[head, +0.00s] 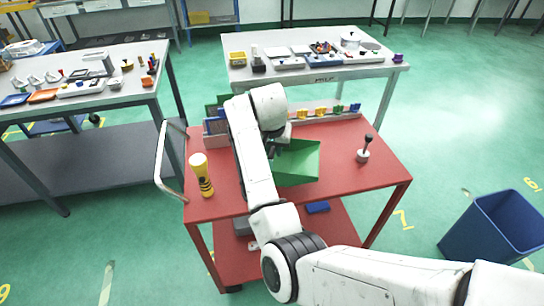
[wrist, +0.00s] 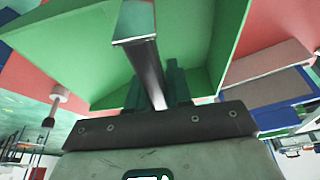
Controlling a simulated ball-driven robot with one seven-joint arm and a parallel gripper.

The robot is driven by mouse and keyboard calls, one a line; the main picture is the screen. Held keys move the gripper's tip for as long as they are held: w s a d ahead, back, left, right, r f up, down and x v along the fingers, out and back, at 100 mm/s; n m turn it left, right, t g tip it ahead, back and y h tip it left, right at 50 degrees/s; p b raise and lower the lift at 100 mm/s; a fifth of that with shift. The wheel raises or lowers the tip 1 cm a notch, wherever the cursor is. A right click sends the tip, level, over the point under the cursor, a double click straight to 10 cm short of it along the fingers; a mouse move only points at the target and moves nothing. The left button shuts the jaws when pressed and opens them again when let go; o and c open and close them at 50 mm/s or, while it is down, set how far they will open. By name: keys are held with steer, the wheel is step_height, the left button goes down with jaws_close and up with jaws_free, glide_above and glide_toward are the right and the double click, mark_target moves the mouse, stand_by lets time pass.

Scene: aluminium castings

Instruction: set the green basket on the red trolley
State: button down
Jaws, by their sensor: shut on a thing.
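The green basket (head: 302,164) is over the middle of the top of the red trolley (head: 370,188). My gripper (head: 281,146) is at the basket's back left side, partly hidden by my arm. In the wrist view, my gripper (wrist: 140,40) is shut on a wall of the green basket (wrist: 205,35), with a metal finger on the near side. The basket looks about level. I cannot tell whether its bottom touches the trolley top. The red trolley top (wrist: 75,68) shows beyond the basket.
A yellow-and-black bottle (head: 201,176) stands at the trolley's left, a black-knobbed tool (head: 364,152) at its right. Bins (head: 215,130) and a rack of coloured parts (head: 325,110) line the back. A blue bin (head: 490,228) stands on the floor, right.

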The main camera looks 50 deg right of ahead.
steer(key=shift+w+d+f, duration=0.15)
steer(key=shift+w+f, duration=0.5)
steer(key=shift+f, duration=0.1)
steer(key=shift+f+p, duration=0.35)
steer(key=shift+f, duration=1.15)
steer(key=shift+f, duration=0.1)
steer(key=c, duration=1)
jaws_free()
steer(key=shift+c, duration=0.2)
steer(key=v, duration=1.2)
steer(key=shift+b, duration=0.45)
